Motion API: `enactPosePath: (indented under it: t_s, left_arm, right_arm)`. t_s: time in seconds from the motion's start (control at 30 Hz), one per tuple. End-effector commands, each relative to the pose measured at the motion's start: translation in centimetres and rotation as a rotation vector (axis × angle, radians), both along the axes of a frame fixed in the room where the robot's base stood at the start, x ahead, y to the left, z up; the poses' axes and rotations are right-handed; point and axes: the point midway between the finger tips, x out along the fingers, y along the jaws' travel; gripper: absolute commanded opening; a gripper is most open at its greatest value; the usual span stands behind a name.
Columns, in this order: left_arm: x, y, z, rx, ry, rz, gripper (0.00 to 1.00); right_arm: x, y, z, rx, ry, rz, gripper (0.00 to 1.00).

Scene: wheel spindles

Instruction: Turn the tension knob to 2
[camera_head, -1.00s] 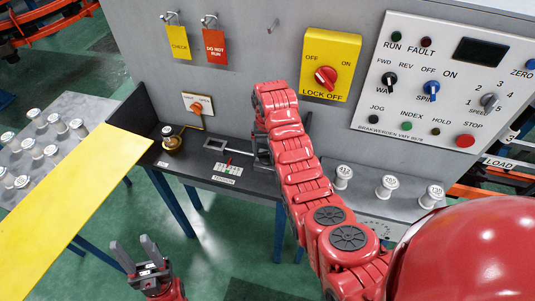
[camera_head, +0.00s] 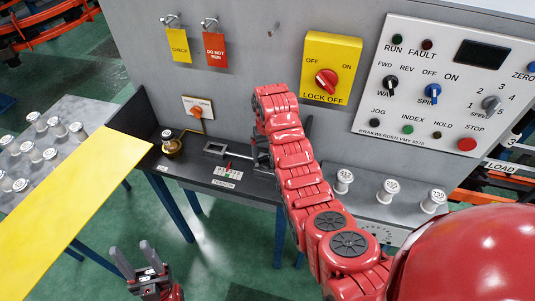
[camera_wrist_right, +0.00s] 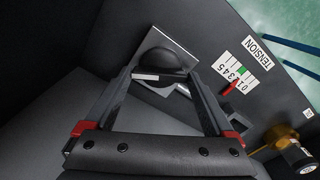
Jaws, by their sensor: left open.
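The dark round tension knob (camera_wrist_right: 170,62) sits on a pale square plate in the right wrist view. My right gripper (camera_wrist_right: 163,80) has its fingers spread around the knob; they look apart, and contact is unclear. Beside the knob is the white 0-to-5 tension scale (camera_wrist_right: 232,68), with a red pointer (camera_wrist_right: 231,86) near its low end and a green mark further along. The TENSION label (camera_wrist_right: 259,51) is next to it. In the head view the scale (camera_head: 227,172) lies on the dark shelf, and my right arm hides the knob. My left gripper (camera_head: 138,262) is open and empty, low at left.
A brass-coloured part (camera_head: 171,147) stands on the shelf (camera_head: 185,170). A yellow panel (camera_head: 75,200) slopes at left by a table of spindles. Several spindles (camera_head: 388,190) stand at right. The control panel (camera_head: 445,90) and yellow lock-off switch (camera_head: 330,68) are above.

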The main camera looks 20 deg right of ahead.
Motion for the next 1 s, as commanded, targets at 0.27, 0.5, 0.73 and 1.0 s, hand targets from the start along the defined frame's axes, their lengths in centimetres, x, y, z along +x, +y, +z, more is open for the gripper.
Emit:
enactPosePath:
  t_s: [0.27,0.5,0.73,1.0]
  left_arm:
    - [0.0,0.0,0.1,0.000,0.000,0.000,0.50]
    - [0.0,0.0,2.7,0.000,0.000,0.000,0.50]
    - [0.0,0.0,7.3,0.000,0.000,0.000,0.50]
    - [0.0,0.0,10.6,0.000,0.000,0.000,0.50]
  right_arm:
    - [0.0,0.0,0.0,0.000,0.000,-0.001,1.00]
    - [0.0,0.1,2.8,0.000,0.000,0.000,1.00]
    - [0.0,0.1,7.5,-0.001,0.000,0.000,1.00]
    - [0.0,0.1,11.3,-0.002,0.000,0.001,1.00]
